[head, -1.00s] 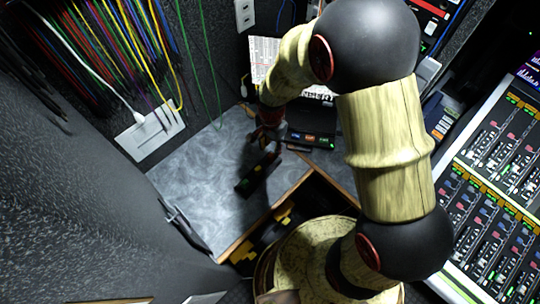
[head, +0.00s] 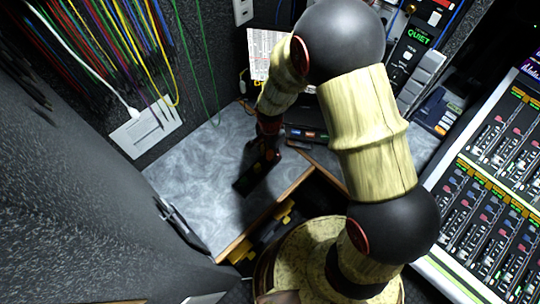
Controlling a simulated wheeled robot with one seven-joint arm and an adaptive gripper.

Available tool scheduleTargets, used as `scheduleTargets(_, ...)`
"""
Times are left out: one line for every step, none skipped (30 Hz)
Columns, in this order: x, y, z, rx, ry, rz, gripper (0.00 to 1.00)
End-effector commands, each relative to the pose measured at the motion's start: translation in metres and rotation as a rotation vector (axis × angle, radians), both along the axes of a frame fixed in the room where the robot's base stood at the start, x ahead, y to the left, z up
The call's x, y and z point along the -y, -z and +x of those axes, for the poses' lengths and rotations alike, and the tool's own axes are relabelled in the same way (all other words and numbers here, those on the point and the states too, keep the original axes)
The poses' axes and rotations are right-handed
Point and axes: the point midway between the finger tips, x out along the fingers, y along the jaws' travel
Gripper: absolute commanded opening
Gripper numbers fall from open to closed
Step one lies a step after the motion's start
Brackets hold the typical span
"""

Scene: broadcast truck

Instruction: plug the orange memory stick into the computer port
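My gripper (head: 265,153) hangs low over the grey desk (head: 200,175), pointing down, seen from above and small. Its fingers are dark and blend into shadow, so I cannot tell whether they are open or shut. A black device (head: 308,134) with small coloured lit panels stands behind and right of the gripper, partly hidden by my arm. I cannot make out the orange memory stick or the computer port.
Hanging cables and a white wall plate (head: 146,127) are on the left wall. A mixing console (head: 490,190) fills the right. A dark handle-like item (head: 182,222) is at the desk's left edge. The desk's left part is clear.

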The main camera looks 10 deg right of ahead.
Motion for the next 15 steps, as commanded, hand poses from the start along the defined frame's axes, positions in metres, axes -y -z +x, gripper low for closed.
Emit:
scheduleTargets(0.0,-0.0004,0.0,0.0,0.0,0.0,0.35)
scheduleTargets(0.0,-0.0005,0.0,0.0,0.0,0.0,0.33)
scheduleTargets(0.0,-0.0005,-0.0001,0.0,0.0,0.0,0.31)
scheduleTargets(0.0,-0.0005,-0.0001,0.0,0.0,0.0,0.29)
scheduleTargets(0.0,-0.0005,-0.0002,0.0,0.0,0.0,0.27)
scheduleTargets(0.0,-0.0005,-0.0002,0.0,0.0,0.0,0.25)
scheduleTargets(0.0,-0.0005,-0.0002,0.0,0.0,0.0,0.23)
scheduleTargets(0.0,-0.0005,-0.0002,-0.001,0.0,-0.001,0.22)
scheduleTargets(0.0,-0.0005,-0.0002,-0.001,0.0,-0.001,0.2)
scheduleTargets(0.0,-0.0005,-0.0002,-0.001,0.0,-0.001,0.18)
scheduleTargets(0.0,-0.0005,-0.0002,-0.001,0.0,-0.001,0.16)
scheduleTargets(0.0001,-0.0004,-0.0003,-0.001,0.0,-0.001,0.14)
scheduleTargets(0.0001,-0.0004,-0.0003,-0.001,0.0,-0.001,0.12)
scheduleTargets(0.0001,-0.0004,-0.0003,-0.001,0.0,-0.001,0.1)
scheduleTargets(0.0001,-0.0004,-0.0003,-0.001,0.0,-0.001,0.08)
